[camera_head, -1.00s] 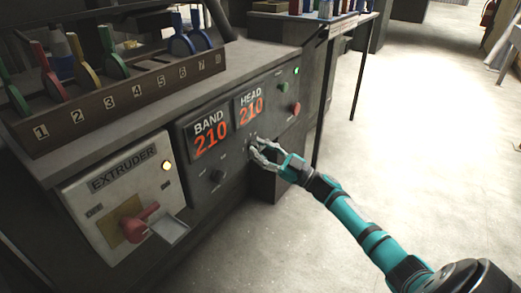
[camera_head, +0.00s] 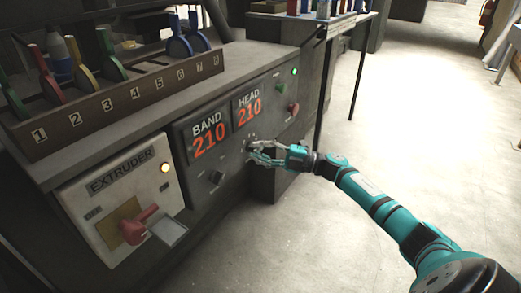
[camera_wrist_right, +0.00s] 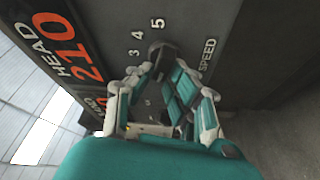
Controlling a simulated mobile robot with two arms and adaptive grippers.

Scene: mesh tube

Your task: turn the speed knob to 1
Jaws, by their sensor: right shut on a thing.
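The dark speed knob (camera_wrist_right: 158,52) sits on the grey control panel (camera_wrist_right: 195,25), beside the word SPEED and a ring of numbers, of which 3, 4 and 5 read clearly in the right wrist view. My right gripper (camera_wrist_right: 163,72) is shut on the knob, its fingers on either side. Its pointer is too dark and covered to read. In the head view the right gripper (camera_head: 256,152) is at the panel below the HEAD display, and its fingers largely hide the knob. My left gripper is not in view.
A second dark knob (camera_head: 217,177) is to the left, below the BAND display (camera_head: 208,135). An extruder box (camera_head: 95,195) with a red handle (camera_head: 138,225) is farther left. Green (camera_head: 280,86) and red (camera_head: 293,109) buttons are at the upper right. Open floor lies to the right.

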